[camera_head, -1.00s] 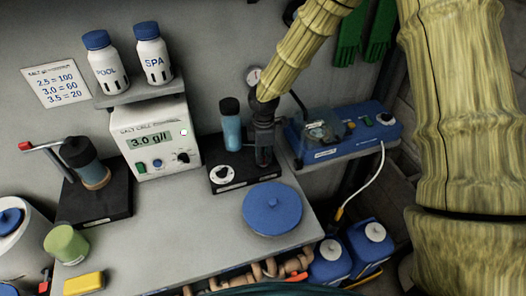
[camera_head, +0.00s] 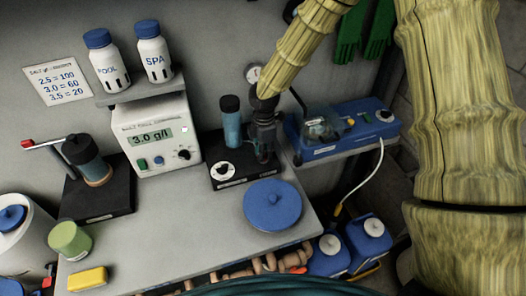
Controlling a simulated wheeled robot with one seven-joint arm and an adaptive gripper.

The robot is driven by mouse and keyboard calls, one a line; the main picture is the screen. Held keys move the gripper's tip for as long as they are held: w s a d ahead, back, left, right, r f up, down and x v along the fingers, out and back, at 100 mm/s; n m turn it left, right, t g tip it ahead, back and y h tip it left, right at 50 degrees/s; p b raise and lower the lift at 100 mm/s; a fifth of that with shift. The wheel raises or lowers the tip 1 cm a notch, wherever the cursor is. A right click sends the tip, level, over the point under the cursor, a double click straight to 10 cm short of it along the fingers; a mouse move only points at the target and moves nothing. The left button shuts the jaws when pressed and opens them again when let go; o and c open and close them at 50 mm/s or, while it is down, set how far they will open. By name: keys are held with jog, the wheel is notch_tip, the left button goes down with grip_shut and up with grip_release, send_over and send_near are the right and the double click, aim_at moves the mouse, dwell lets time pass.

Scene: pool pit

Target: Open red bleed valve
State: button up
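My gripper (camera_head: 264,148) points down over the right part of a small black base (camera_head: 232,182) on the grey bench. It is dark and small here, and I cannot tell whether its fingers are open or shut. A blue cylinder with a black cap (camera_head: 231,122) stands on the base just left of my gripper, and a white round dial (camera_head: 223,171) sits at its front left. The red bleed valve cannot be made out with certainty; my gripper hides part of the base where it may be.
A blue round lid (camera_head: 272,205) lies in front of my gripper. A blue device (camera_head: 345,130) stands close on the right. The grey control box (camera_head: 155,138) is to the left. A crank-handled unit (camera_head: 85,160) stands further left. The bench middle is clear.

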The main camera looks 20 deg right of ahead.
jog(key=o, duration=0.3)
notch_tip(320, 180, up, 12)
dwell(0.7)
dwell(0.4)
